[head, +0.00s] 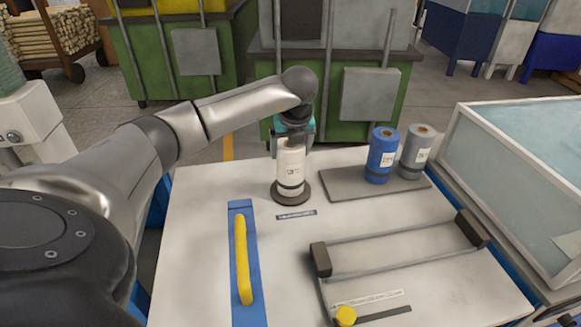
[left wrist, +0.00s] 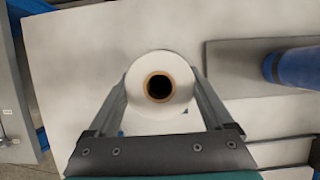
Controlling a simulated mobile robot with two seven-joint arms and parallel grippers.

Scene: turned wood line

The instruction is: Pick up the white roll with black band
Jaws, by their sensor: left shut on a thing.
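The white roll with black band (head: 290,168) is upright over a dark round base (head: 291,198) on the table. I cannot tell whether it rests on the base or hangs just above it. The black band shows near its lower end. My left gripper (head: 292,143) comes down from above and is shut on the roll's upper part. In the left wrist view the roll (left wrist: 178,101) shows end-on, with its brown core and dark hole, between the two fingers of the gripper (left wrist: 160,100). My right gripper is not in view.
A blue roll (head: 381,157) and a grey roll (head: 415,154) stand on a grey plate (head: 345,187) to the right. A yellow-handled blue strip (head: 237,207) and a metal frame (head: 385,250) lie nearer. A glass-topped case (head: 520,170) borders the right side.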

